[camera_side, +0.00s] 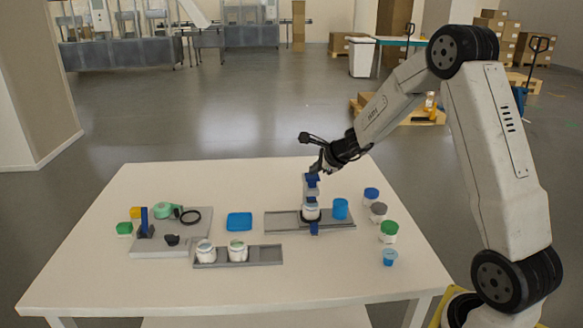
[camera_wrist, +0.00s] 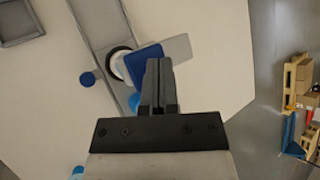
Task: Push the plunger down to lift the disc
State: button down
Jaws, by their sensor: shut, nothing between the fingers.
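The blue plunger top (camera_side: 312,180) stands upright over a white jar (camera_side: 311,211) on a grey rail (camera_side: 283,224). In the wrist view it appears as a blue square plate (camera_wrist: 144,62), with the jar (camera_wrist: 118,66) partly hidden under it. My gripper (camera_side: 317,171) is close above the plunger, and I cannot tell whether it touches. In the wrist view my gripper's fingers (camera_wrist: 158,78) are together with nothing between them, overlapping the plate's edge. The disc cannot be made out.
A blue cup (camera_side: 340,209) stands on the rail right of the jar. Several lidded jars (camera_side: 388,230) line the table's right side. Left are a blue tray (camera_side: 239,221), a holder with two jars (camera_side: 236,251) and a grey board (camera_side: 160,246) with tools. The front table is clear.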

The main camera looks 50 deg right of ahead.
jog(key=shift+f, duration=0.55)
dwell(0.6)
jog(key=shift+r, duration=1.4)
jog(key=shift+r, duration=3)
